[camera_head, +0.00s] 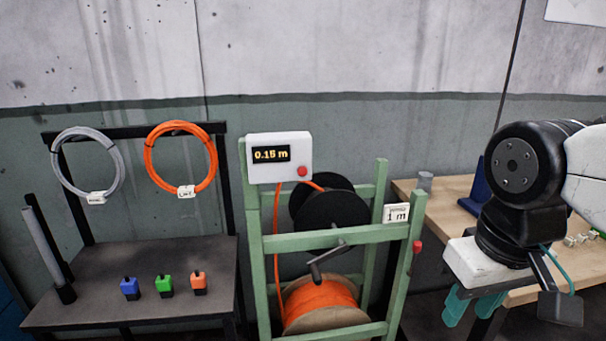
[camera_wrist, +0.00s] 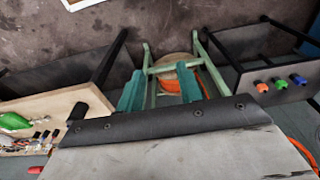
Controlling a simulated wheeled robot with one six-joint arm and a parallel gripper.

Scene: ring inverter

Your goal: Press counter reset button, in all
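The counter (camera_head: 279,146) is a white box with a dark display reading 0.15 m, fixed at the top left of a green frame. Its red button (camera_head: 303,171) is at the lower right of the box's front. My gripper (camera_head: 468,314) hangs at the right, pointing down, well apart from the counter and lower than it. Its two teal fingers are spread with nothing between them. They also show in the wrist view, where the gripper (camera_wrist: 159,72) points toward the green frame (camera_wrist: 150,92). I cannot make out the counter or button in the wrist view.
The green frame (camera_head: 330,240) holds a black reel (camera_head: 335,212), an orange cable spool (camera_head: 318,300) and a crank (camera_head: 322,262). A dark table (camera_head: 100,312) stands left, with coils above. A wooden workbench (camera_head: 440,205) is behind my arm. Space before the counter looks clear.

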